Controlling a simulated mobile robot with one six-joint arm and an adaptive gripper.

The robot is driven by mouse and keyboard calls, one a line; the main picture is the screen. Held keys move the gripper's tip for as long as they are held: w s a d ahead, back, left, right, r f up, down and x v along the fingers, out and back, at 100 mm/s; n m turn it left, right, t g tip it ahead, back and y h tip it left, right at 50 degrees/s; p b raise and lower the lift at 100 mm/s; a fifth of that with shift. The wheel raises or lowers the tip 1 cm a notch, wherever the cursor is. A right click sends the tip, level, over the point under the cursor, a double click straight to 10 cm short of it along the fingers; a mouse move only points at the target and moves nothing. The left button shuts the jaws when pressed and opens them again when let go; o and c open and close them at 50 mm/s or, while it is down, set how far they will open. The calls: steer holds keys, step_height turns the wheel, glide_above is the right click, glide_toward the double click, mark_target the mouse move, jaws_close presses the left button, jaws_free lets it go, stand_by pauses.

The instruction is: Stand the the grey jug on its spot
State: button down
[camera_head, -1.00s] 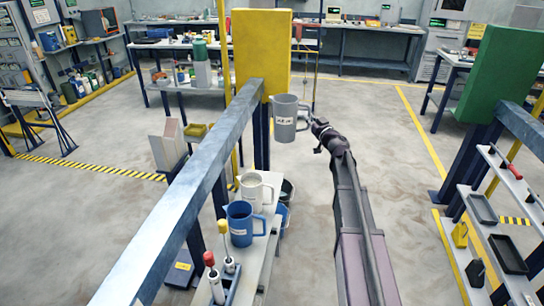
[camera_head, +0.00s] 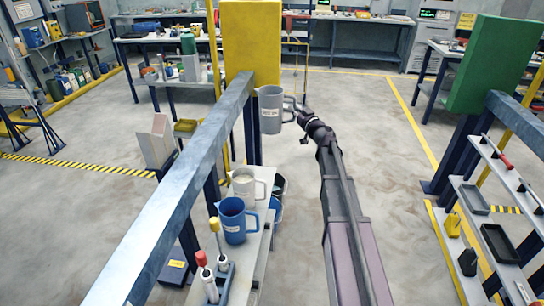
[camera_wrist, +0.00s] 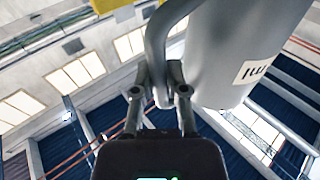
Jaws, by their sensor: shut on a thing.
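The grey jug (camera_head: 270,112) is held up in the air, roughly upright, in front of the yellow panel in the head view. It has a white label on its side and a handle on its right. My gripper (camera_head: 301,112) is shut on that handle. In the wrist view the two fingers of my gripper (camera_wrist: 162,88) close around the lower part of the handle, and the body of the grey jug (camera_wrist: 235,50) fills the upper right. The jug's spot cannot be made out for certain.
A white jug (camera_head: 244,187) and a blue jug (camera_head: 233,222) stand on a narrow shelf (camera_head: 248,258) below the blue-grey beam (camera_head: 170,205). Screwdrivers stand in a holder (camera_head: 219,283) at the front. A yellow panel (camera_head: 252,40) rises behind the grey jug.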

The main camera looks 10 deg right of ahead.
steer(key=w+a+f+b, duration=0.2)
steer(key=f+b, duration=0.6)
steer(key=w+a+f+b, duration=0.2)
steer(key=a+f+b, duration=0.1)
steer(key=f+b, duration=0.5)
steer(key=w+a+f+h+b, duration=0.1)
steer(key=w+a+f+b, duration=0.1)
steer(key=f+b, duration=0.7)
steer(key=shift+a+f+m, duration=0.2)
steer(key=shift+a+m, duration=0.2)
steer(key=shift+w, duration=0.1)
steer(key=shift+f+b, duration=2.45)
steer(key=shift+b, duration=0.05)
steer(key=shift+f+b, duration=0.5)
steer(key=c, duration=0.6)
jaws_free()
